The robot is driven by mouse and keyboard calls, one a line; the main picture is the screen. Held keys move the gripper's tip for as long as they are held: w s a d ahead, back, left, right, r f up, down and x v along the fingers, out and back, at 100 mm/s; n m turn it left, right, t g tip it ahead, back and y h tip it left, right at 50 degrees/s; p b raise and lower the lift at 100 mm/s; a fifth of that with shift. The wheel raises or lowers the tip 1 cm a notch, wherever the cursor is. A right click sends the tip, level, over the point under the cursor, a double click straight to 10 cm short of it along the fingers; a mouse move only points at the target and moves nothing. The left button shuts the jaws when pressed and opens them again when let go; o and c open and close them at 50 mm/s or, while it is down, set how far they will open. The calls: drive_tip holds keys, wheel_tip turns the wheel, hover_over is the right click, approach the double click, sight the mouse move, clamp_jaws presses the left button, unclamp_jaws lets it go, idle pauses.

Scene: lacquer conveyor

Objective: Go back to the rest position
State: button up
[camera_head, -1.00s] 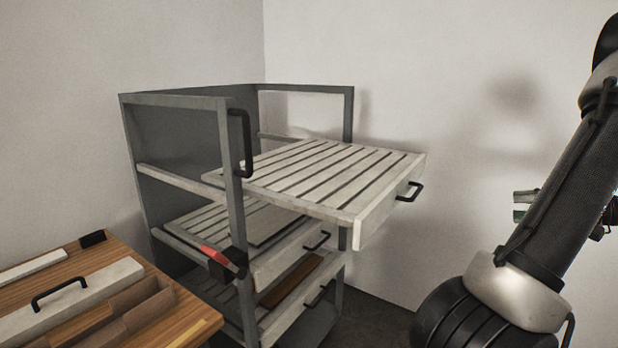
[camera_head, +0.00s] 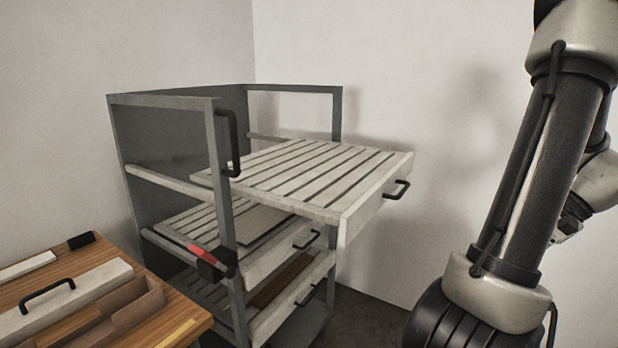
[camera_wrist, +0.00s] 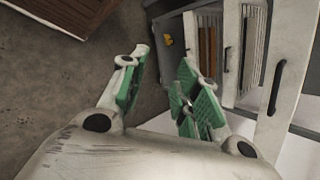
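My gripper (camera_wrist: 160,88) is open and empty in the wrist view. Its two green-padded fingers stand apart with bare floor between them. In the head view my arm stands at the right and hides the gripper's fingers behind it. The grey rack (camera_head: 224,170) stands in the middle of the head view. Its top slatted shelf (camera_head: 362,205) sticks far out to the right, and nothing lies on it. Lower shelves (camera_head: 285,260) sit further in. In the wrist view the rack's handled shelf fronts (camera_wrist: 281,85) are at the upper right, apart from my fingers.
A wooden table (camera_head: 190,292) at lower left holds a white drawer-like piece with a black handle (camera_head: 46,294) and a brown open box (camera_head: 150,300). A red and black part (camera_head: 215,262) is on the rack's front post. Floor shows between the rack and my arm.

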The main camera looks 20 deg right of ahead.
drive_tip(key=w+a+r+n+h, duration=0.1)
drive_tip(key=a+r+n+h, duration=0.1)
drive_tip(key=a+r+n, duration=0.2)
drive_tip(key=w+a+r+n+h, duration=0.2)
drive_tip(key=a+r+n, duration=0.2)
drive_tip(key=a, duration=0.7)
drive_tip(key=w+a+r+n+h, duration=0.1)
drive_tip(key=a+r+n+h, duration=0.1)
drive_tip(key=a+n, duration=0.4)
drive_tip(key=shift+w+a+r+n+h, duration=0.3)
drive_tip(key=shift+w+a+r+h, duration=0.1)
drive_tip(key=shift+a+r, duration=0.55)
